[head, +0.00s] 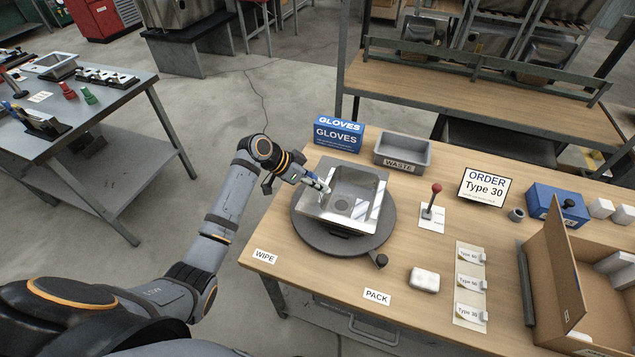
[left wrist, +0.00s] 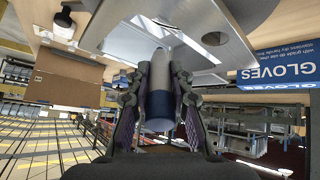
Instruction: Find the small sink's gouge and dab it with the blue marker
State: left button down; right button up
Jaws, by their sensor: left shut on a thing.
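The small steel sink (head: 377,205) lies on a round dark turntable (head: 300,226) on the wooden bench. My left gripper (head: 308,179) is shut on the blue marker (head: 319,184), at the sink's left side in the head view. In the left wrist view the marker (left wrist: 159,92) sits between the fingers, its pale end toward the sink (left wrist: 122,38). I cannot tell whether its tip touches the metal. A dark oval spot (left wrist: 214,38) shows on the sink in the left wrist view; I cannot tell whether it is a hole or the gouge. My right gripper is out of view.
A blue gloves box (head: 338,135) and a grey waste bin (head: 402,153) stand behind the turntable. A red-topped lever (head: 434,196) stands to its right, with a white block (head: 424,280) nearer the front. An open cardboard box (head: 562,265) fills the bench's right end.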

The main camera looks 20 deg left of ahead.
pick_arm(q)
jog(key=shift+f+b, duration=0.6)
jog(key=shift+f, duration=0.45)
dwell(0.6)
dwell(0.8)
jog(key=shift+f+p, duration=0.3)
jog(key=shift+p, duration=0.25)
dwell(2.8)
jog(key=shift+r, duration=0.1)
notch_tip(320, 180, up, 7)
jog(key=p, duration=0.6)
